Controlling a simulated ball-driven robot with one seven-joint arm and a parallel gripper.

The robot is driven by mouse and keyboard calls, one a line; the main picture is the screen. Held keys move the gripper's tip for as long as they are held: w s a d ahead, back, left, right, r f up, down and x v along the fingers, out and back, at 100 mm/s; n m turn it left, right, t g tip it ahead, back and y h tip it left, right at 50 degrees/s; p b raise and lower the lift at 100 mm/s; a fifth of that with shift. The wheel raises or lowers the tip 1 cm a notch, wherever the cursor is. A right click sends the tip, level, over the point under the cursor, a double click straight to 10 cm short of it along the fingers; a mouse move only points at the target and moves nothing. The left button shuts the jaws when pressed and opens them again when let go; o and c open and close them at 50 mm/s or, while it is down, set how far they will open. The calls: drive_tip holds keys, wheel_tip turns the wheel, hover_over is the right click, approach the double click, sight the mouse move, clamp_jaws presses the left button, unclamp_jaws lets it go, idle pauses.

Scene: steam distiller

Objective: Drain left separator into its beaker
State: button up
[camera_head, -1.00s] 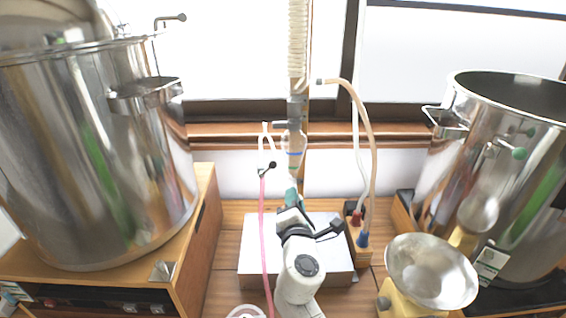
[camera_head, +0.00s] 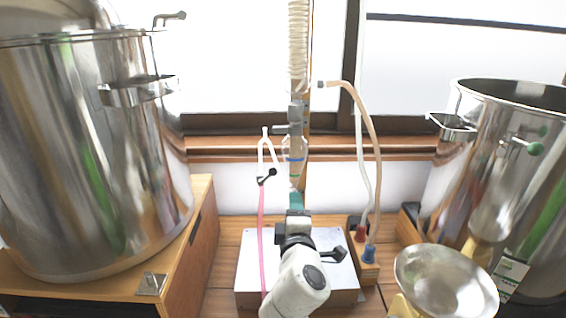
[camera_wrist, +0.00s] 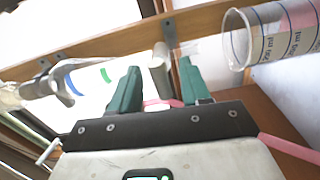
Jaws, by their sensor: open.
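A clear glass separator (camera_head: 294,152) with a blue and a green band hangs upright below the coiled white column in the head view. In the wrist view the banded glass (camera_wrist: 85,82) lies to the left of my fingers. My gripper (camera_head: 296,200) is just below this glass in the head view. In the wrist view my gripper (camera_wrist: 160,75) has its two green fingers apart, with a grey cylindrical piece (camera_wrist: 159,58) showing between them; contact cannot be told. A clear graduated beaker (camera_wrist: 240,45) shows at upper right in the wrist view; I cannot make it out in the head view.
A pink tube (camera_head: 261,220) with a black clamp-like piece (camera_head: 267,178) hangs left of my arm. Large steel pots stand left (camera_head: 90,150) and right (camera_head: 500,190). A metal pan (camera_head: 445,280) is at lower right. Tan hose (camera_head: 372,130) loops right of the column.

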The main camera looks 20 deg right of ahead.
drive_tip(key=p+v, duration=0.1)
drive_tip(key=v, duration=0.8)
idle(0.3)
